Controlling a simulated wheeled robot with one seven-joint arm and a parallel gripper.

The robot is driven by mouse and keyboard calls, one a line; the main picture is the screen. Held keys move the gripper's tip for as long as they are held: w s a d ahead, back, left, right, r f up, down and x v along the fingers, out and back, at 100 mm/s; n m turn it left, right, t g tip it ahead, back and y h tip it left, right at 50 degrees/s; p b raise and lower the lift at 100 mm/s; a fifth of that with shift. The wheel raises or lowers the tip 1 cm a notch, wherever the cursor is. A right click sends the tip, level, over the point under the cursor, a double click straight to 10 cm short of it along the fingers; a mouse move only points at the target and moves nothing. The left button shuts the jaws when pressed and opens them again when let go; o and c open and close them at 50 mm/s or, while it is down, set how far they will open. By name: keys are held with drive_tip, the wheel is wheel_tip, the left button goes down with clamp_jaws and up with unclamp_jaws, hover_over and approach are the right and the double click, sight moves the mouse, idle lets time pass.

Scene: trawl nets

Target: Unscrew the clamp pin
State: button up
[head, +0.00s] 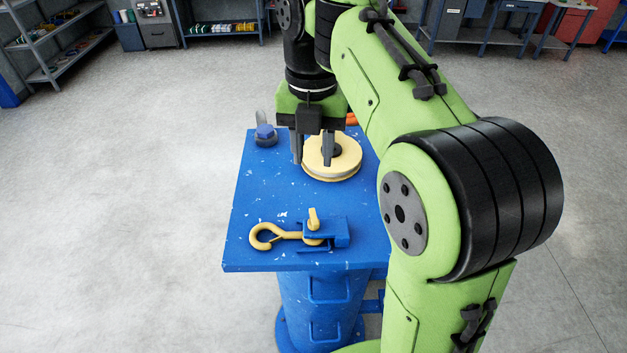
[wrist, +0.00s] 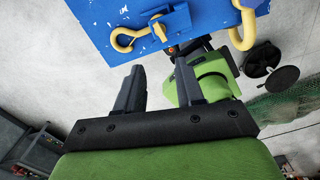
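A blue clamp (head: 340,234) sits near the front of the blue table. In the wrist view the clamp (wrist: 180,20), pin (wrist: 157,27) and hook (wrist: 124,40) show at the top, beyond the fingertips. My gripper (head: 313,163) points down above the table's back part, in front of a yellow wheel in the head view, behind and apart from the pin. The wrist view shows my gripper (wrist: 161,68) with its fingers wide apart and nothing between them.
The yellow wheel (head: 345,165) lies on the table's back right. The blue table top (head: 262,185) is clear between shackle and hook. A large yellow hook-shaped piece (wrist: 243,35) shows at the wrist view's right.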

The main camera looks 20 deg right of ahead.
sight(314, 215)
wheel_tip(314, 215, down, 16)
drive_tip(key=m+b, duration=1.4)
drive_tip(key=m, duration=1.8)
drive_tip(key=shift+r, duration=0.1)
drive_tip(key=shift+c, duration=0.3)
clamp_jaws()
